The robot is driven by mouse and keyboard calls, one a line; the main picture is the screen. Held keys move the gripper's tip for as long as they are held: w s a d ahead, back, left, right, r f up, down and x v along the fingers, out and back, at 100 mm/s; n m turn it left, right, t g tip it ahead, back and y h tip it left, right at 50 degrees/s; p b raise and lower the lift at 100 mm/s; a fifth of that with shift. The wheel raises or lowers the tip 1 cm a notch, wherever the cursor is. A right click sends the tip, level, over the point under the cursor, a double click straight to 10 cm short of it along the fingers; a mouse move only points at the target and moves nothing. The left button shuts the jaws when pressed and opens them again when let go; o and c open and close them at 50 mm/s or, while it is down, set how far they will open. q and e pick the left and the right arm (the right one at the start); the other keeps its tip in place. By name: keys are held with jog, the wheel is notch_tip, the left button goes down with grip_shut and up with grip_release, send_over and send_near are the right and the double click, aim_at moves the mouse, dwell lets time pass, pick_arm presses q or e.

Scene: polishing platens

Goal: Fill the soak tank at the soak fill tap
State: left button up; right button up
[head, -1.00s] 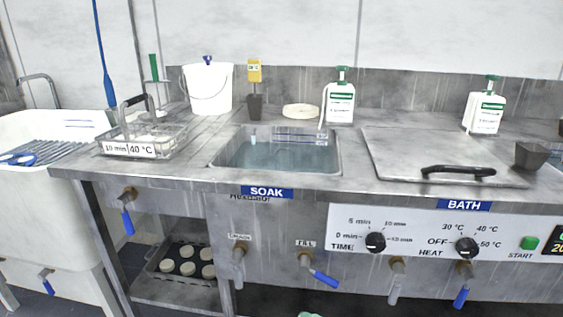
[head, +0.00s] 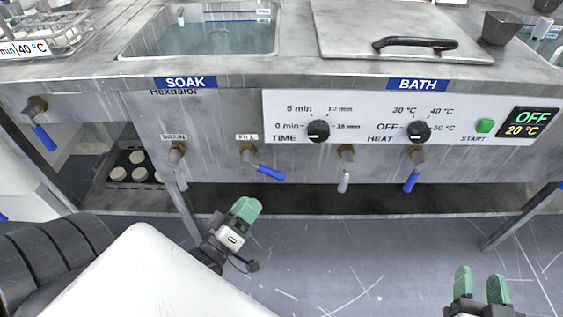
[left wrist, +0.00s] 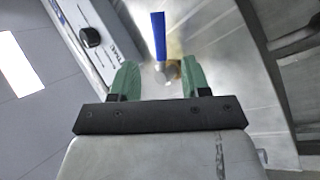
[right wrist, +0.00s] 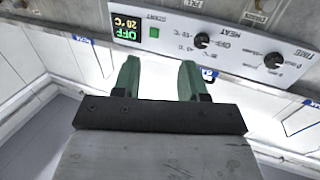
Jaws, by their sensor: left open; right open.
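The soak tank (head: 148,28) is set into the bench top behind the blue SOAK label and holds clear bluish water, its far part cut off. The fill tap (head: 249,153) is brass with a blue lever (head: 270,172) slanting down to the right, under the FILL label. My left gripper (head: 246,208) is open, below and in front of this tap, apart from it. In the left wrist view the blue lever (left wrist: 159,36) shows beyond the gap between the green fingertips. My right gripper (head: 481,285) is open and empty, low at the right.
The drain tap (head: 177,152) hangs left of the fill tap. Two bath taps, one with a blue lever (head: 412,180), hang to the right under the control panel (head: 370,108). A bench leg (head: 185,210) stands left of my left gripper. Open floor lies in front.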

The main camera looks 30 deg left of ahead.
aim_at(272, 172)
pick_arm(q)
jog(key=b+x, duration=0.1)
jog(key=x, duration=0.9)
jog(key=shift+r, duration=0.15)
pick_arm(e)
jog(key=r+t, duration=0.2)
jog(key=r+t+y, duration=0.1)
jog(key=r, duration=0.1)
jog(key=shift+s+a+r+t, duration=0.1)
jog(key=shift+s+a+t, duration=0.2)
jog(key=shift+a, duration=0.1)
pick_arm(q)
grip_shut()
